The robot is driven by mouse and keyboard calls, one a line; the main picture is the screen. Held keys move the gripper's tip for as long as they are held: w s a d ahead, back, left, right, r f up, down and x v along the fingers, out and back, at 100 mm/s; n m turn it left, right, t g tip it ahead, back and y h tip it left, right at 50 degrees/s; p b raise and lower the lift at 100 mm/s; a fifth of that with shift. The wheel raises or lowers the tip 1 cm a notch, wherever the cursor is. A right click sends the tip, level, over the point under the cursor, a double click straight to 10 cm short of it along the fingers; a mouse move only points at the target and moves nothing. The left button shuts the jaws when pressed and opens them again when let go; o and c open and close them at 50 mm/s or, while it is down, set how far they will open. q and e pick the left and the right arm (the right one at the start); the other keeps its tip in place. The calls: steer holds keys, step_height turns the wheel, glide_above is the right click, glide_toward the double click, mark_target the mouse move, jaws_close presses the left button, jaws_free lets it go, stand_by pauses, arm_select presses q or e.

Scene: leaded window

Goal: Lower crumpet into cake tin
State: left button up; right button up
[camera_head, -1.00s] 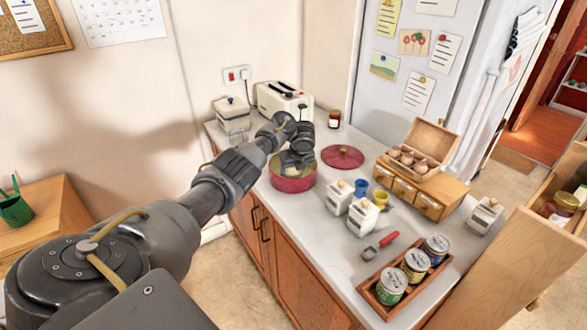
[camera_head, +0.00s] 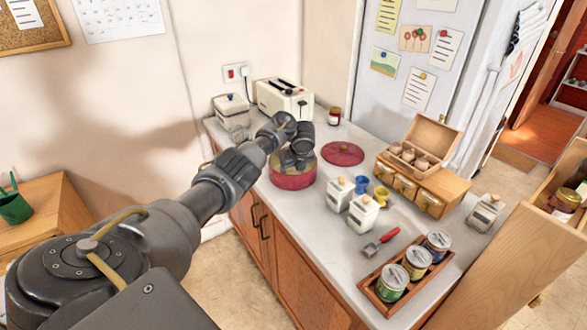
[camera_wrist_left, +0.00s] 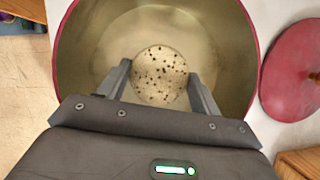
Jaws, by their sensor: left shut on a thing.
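The cake tin (camera_head: 293,182) is a round red tin with a pale inside, standing open on the counter below my left gripper (camera_head: 290,164). In the left wrist view the tin's red rim (camera_wrist_left: 254,40) surrounds the crumpet (camera_wrist_left: 160,75), a round, pale disc with dark holes. My left gripper (camera_wrist_left: 162,88) is shut on the crumpet, one finger at each side, over the tin's opening. Its height above the tin floor is hard to judge. In the head view the gripper hides the crumpet. My right gripper is in neither view.
The red lid (camera_head: 343,153) lies on the counter just right of the tin. A toaster (camera_head: 284,100) and a white lidded box (camera_head: 231,108) stand behind. White canisters (camera_head: 363,213), a wooden drawer box (camera_head: 420,188) and a tray of tins (camera_head: 405,275) stand to the right.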

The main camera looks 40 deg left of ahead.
arm_select(q)
steer(key=o, duration=1.1)
steer(key=shift+c, duration=0.2)
steer(key=p+v, duration=0.6)
steer(key=v, duration=0.4)
steer(key=shift+d+r, duration=0.15)
steer(key=shift+r, duration=0.2)
steer(key=shift+s+f, duration=0.1)
